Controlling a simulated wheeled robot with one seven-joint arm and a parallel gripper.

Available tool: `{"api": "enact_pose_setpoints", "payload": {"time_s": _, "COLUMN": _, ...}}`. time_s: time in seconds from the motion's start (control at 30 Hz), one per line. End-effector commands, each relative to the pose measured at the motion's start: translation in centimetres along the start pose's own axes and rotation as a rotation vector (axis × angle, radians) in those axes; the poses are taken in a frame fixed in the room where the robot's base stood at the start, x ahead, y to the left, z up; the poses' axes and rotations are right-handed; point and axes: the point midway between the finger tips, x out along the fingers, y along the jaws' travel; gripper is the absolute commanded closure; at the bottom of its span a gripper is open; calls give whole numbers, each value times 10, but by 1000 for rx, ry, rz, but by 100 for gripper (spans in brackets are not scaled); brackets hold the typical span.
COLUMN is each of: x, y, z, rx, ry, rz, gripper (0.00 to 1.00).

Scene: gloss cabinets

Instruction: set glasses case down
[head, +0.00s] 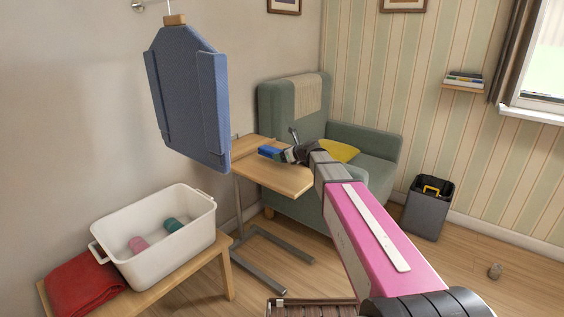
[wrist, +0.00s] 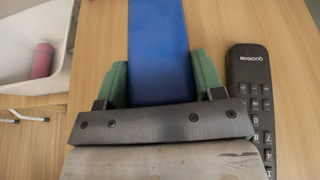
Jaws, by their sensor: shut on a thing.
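The glasses case (head: 268,152) is blue and long. It is at the tip of my arm over the wooden side table (head: 283,183) in the head view. In the wrist view the case (wrist: 158,40) runs away from me between the green finger pads. My gripper (head: 284,154) is shut on it; the wrist view shows the gripper (wrist: 162,76) with a pad on each side. The near end of the case is hidden behind the gripper's dark bar. The wooden tabletop (wrist: 100,50) lies below. I cannot tell whether the case touches it.
A black remote (wrist: 250,90) lies on the tabletop just right of the gripper. A white tub (head: 190,250) stands on a bench at left. A blue ironing board (head: 190,100) hangs on the wall. A green armchair (head: 375,165) stands behind the table.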

Motion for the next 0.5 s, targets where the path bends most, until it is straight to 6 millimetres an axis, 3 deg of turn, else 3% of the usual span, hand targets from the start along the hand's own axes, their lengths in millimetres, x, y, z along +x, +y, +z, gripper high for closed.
{"api": "enact_pose_setpoints", "payload": {"time_s": 0.2, "x": 10, "y": 0, "z": -24, "rx": 2, "ry": 0, "rz": 1, "gripper": 63}}
{"api": "enact_pose_setpoints", "payload": {"time_s": 0.5, "x": 11, "y": 0, "z": -26, "rx": 1, "ry": 0, "rz": 0, "gripper": 63}}
